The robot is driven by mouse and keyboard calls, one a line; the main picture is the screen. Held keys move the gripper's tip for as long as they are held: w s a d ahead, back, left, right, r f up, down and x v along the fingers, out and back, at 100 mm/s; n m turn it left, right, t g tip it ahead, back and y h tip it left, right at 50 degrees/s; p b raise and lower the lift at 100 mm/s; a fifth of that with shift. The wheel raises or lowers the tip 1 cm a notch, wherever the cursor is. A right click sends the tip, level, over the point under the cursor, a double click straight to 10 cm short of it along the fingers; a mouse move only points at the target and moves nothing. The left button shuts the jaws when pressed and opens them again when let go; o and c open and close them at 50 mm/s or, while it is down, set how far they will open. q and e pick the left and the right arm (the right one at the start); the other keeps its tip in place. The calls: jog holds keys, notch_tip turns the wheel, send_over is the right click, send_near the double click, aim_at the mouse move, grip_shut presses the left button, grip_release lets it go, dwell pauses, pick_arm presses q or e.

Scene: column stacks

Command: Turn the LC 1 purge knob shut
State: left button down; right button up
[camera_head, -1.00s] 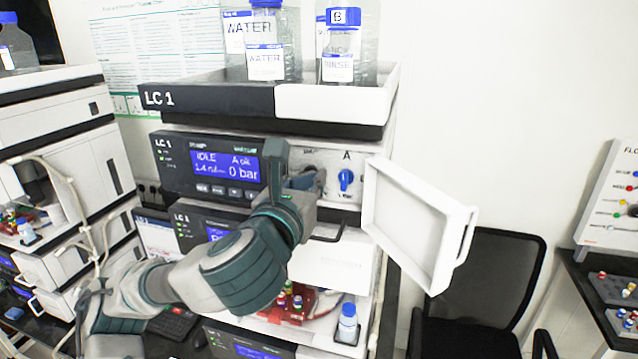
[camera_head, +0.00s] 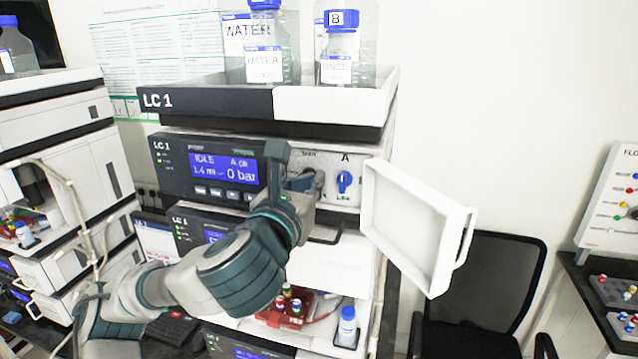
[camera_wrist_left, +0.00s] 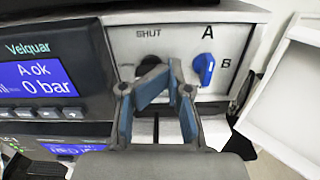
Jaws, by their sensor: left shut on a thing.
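The purge knob (camera_wrist_left: 149,65), dark grey, sits under the word SHUT on the white valve panel (camera_wrist_left: 180,42). My left gripper (camera_wrist_left: 160,84) is at this panel, shut on the purge knob, whose lower part its fingers hide. In the head view my left gripper (camera_head: 300,182) covers most of the knob, so its exact angle cannot be told. My right gripper is not in view.
A blue selector knob (camera_head: 344,181) with A and B labels is close to the right. An open white door (camera_head: 412,228) juts out at the right. Bottles (camera_head: 265,45) stand in the tray on top. Vials (camera_head: 290,304) sit below.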

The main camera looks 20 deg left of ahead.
pick_arm(q)
jog(key=shift+w+a+r, duration=0.1)
jog(key=shift+a, duration=0.25)
jog(key=c, duration=1.3)
grip_release()
jog(key=shift+o, duration=1.3)
jog(key=shift+a, duration=0.2)
jog(key=shift+f, duration=0.2)
jog(key=shift+w+d, duration=0.1)
jog(key=shift+d, duration=0.05)
jog(key=s, duration=1.2)
jog(key=shift+a, duration=0.2)
jog(key=shift+w, duration=0.1)
